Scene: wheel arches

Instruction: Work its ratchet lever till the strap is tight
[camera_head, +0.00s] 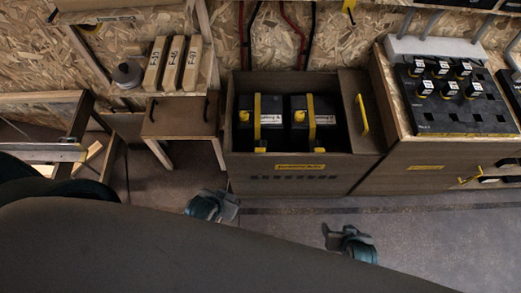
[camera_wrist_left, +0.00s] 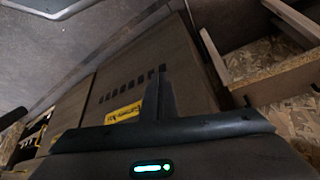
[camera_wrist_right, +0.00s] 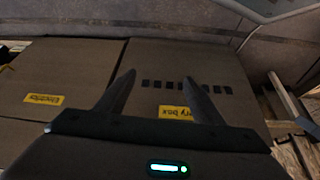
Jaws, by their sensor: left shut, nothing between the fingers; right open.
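Two dark batteries with white labels, a left one (camera_head: 245,112) and a right one (camera_head: 324,113), stand in an open brown battery box (camera_head: 290,187). A yellow strap (camera_head: 257,115) runs over the left battery and another yellow strap (camera_head: 311,115) over the right one. A small yellow piece shows at each strap's near end; I cannot make out a ratchet lever. My left gripper (camera_head: 230,207) is shut and empty, in front of the box; its closed fingers show in the left wrist view (camera_wrist_left: 158,95). My right gripper (camera_head: 345,236) is open and empty, further right; its spread fingers show in the right wrist view (camera_wrist_right: 160,92).
A yellow handle (camera_head: 361,115) is on the panel right of the batteries. A cabinet (camera_head: 425,150) with a black board of several black cylinders stands at right. A small brown table (camera_head: 180,118) and wooden blocks (camera_head: 172,63) are at left.

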